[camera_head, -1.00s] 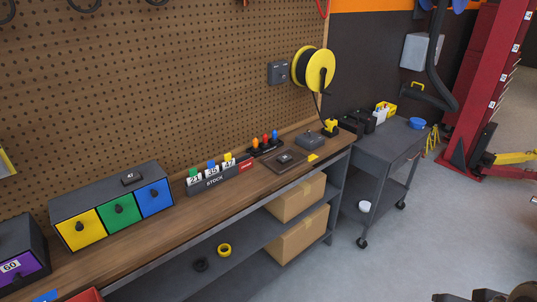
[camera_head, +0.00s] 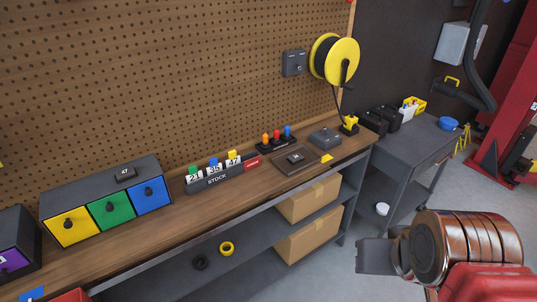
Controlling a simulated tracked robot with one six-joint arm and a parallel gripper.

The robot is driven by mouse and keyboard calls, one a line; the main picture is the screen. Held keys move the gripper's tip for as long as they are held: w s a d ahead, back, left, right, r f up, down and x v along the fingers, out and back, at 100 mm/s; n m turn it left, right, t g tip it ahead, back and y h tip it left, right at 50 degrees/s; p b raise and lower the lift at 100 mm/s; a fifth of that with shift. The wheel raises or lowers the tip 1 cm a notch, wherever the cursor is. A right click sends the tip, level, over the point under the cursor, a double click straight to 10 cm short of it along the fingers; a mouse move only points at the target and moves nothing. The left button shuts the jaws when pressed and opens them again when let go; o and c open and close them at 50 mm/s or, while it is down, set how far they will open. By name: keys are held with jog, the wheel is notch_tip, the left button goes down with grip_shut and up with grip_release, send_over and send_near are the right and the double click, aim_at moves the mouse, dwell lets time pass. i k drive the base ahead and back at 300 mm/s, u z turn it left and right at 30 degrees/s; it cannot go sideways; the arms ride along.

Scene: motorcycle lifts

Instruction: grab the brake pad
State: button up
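I cannot pick out the brake pad with certainty. A small dark piece marked 47 (camera_head: 125,174) lies on top of the drawer unit. Another small dark piece (camera_head: 296,158) with a pale label lies on the brown square tray (camera_head: 281,165) on the bench. My gripper (camera_head: 376,256) shows partly at the lower right, in front of the bench's right end, as a dark grey block beside my copper-coloured arm. It is apart from the bench things. Its fingers are not clear enough to tell open from shut.
The drawer unit (camera_head: 100,192) has yellow, green and blue drawers. Cardboard boxes (camera_head: 308,200) sit on shelves below. A grey cart (camera_head: 413,143) stands at the right.

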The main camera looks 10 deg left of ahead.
aim_at(295, 159)
jog(key=u, duration=0.7)
jog(key=i, duration=0.95)
jog(key=u, duration=0.6)
